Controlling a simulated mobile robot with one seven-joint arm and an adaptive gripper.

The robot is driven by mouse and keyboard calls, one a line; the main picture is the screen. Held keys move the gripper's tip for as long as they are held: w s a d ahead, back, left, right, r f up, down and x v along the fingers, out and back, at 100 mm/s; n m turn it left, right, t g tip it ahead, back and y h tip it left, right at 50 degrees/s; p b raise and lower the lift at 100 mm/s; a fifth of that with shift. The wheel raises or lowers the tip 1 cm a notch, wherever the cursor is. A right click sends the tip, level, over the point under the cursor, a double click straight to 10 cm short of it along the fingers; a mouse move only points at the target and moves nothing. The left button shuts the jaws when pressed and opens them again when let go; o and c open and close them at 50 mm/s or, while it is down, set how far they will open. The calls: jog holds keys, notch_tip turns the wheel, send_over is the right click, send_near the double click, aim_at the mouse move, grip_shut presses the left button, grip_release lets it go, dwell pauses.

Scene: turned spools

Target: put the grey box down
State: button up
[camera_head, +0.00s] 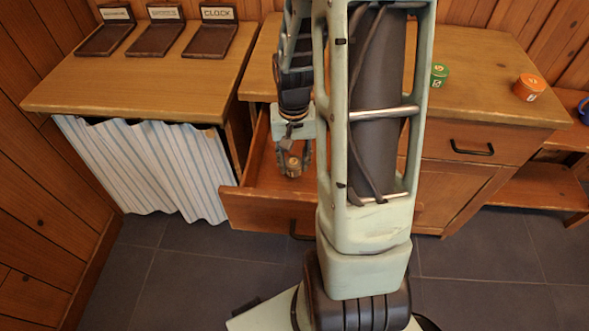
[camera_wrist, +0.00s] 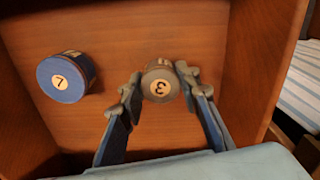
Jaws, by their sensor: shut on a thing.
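The grey box (camera_wrist: 161,84) is a small round container with a pale lid label reading 3, seen in the wrist view. My gripper (camera_wrist: 159,84) is shut on it, one finger on each side. In the head view my gripper (camera_head: 292,158) points down into the open drawer (camera_head: 262,205), and the box's lower part (camera_head: 293,170) shows between the fingers. The wooden drawer floor lies beneath the box; I cannot tell whether the box touches it. A blue round box (camera_wrist: 66,77) labelled 7 stands in the drawer, left of the grey box in the wrist view.
A green box (camera_head: 439,75) and an orange box (camera_head: 529,87) stand on the cabinet top (camera_head: 490,60). Three dark labelled stands, one reading CLOCK (camera_head: 213,38), sit on the left counter (camera_head: 130,85). A striped curtain (camera_head: 150,165) hangs below.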

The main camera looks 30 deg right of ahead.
aim_at(294, 170)
jog(key=shift+s+f, duration=0.1)
jog(key=shift+f, duration=1.2)
jog(key=shift+f+b, duration=0.2)
jog(key=shift+b, duration=0.15)
jog(key=o, duration=0.9)
jog(key=shift+o, duration=0.2)
jog(key=shift+r, duration=0.1)
notch_tip(294, 170, up, 12)
jog(key=p, duration=0.3)
jog(key=shift+r, duration=0.15)
